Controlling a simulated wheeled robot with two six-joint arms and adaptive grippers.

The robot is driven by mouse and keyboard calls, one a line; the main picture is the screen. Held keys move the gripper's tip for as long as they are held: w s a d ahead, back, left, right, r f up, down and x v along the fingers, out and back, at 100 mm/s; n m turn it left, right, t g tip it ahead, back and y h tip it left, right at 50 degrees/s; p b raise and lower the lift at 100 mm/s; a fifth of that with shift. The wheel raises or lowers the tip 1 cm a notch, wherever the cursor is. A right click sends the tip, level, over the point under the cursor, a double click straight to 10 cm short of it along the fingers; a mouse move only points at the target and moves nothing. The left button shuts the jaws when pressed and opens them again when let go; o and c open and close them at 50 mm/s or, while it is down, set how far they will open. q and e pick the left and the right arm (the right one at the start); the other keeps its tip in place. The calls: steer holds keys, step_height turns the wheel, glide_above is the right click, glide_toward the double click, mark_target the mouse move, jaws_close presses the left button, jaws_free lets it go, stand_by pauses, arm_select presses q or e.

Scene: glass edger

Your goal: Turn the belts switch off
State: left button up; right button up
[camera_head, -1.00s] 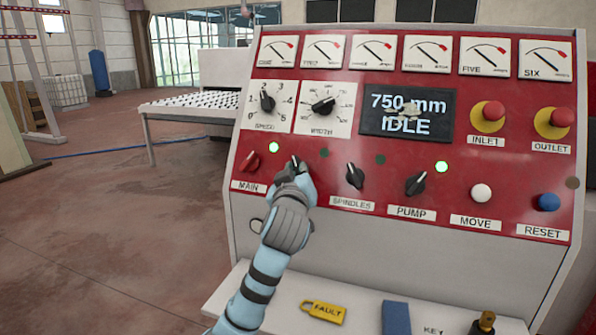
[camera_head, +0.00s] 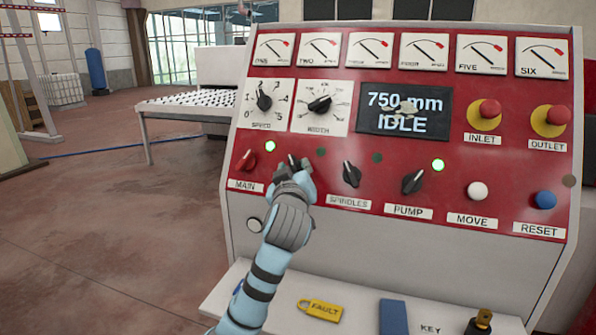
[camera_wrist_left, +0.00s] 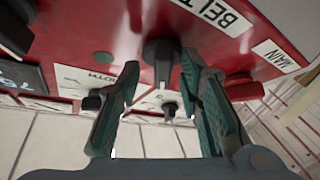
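The belts switch is a black rotary knob on the red panel (camera_head: 400,190), between the MAIN and SPINDLES switches. In the wrist view the belts switch (camera_wrist_left: 160,52) shows between my fingers, beside its label, whose visible letters read BELT (camera_wrist_left: 222,14). My left gripper (camera_head: 293,178) is at the knob in the head view and hides most of it and its label. In the wrist view its fingers (camera_wrist_left: 160,75) are apart on either side of the knob; contact is not clear. The lamp up and right of the knob (camera_head: 320,152) is dark. My right gripper is not in view.
The red MAIN switch (camera_head: 248,160) is close on the left, with its lamp lit green. The SPINDLES switch (camera_head: 351,174) and PUMP switch (camera_head: 413,182) are to the right. The display (camera_head: 403,112) reads 750 mm IDLE.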

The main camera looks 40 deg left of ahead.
arm_select(q)
steer(key=shift+s+d, duration=0.1)
steer(key=shift+s, duration=0.05)
steer(key=v, duration=1.1)
steer(key=shift+s+d, duration=0.15)
steer(key=shift+s, duration=0.1)
